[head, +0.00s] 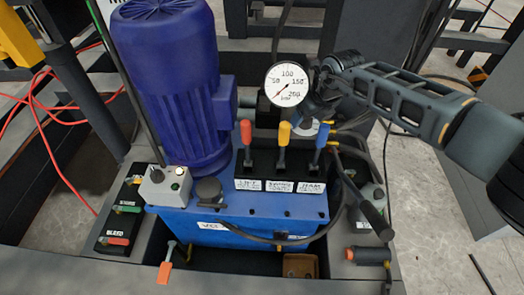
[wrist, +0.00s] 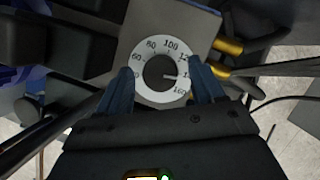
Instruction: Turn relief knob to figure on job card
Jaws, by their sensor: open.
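The relief knob (wrist: 158,70) is a dark round knob inside a white numbered dial ring (wrist: 147,92) in the wrist view. Its pale pointer mark lies to the right, between the 120 side and 160; the figure there is partly hidden. My gripper (wrist: 162,73) is open, with one blue finger on each side of the knob; I cannot tell if they touch it. In the head view my gripper (head: 317,92) reaches in from the right beside the pressure gauge (head: 288,84), whose needle points lower left, near the low end. I cannot make out a job card.
Red, yellow and blue levers (head: 284,133) stand in front of the gauge. A large blue motor (head: 170,85) rises at the left. A control box with a lit button (head: 165,185) sits on the left, and hoses cross the right side. Open floor shows at the right.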

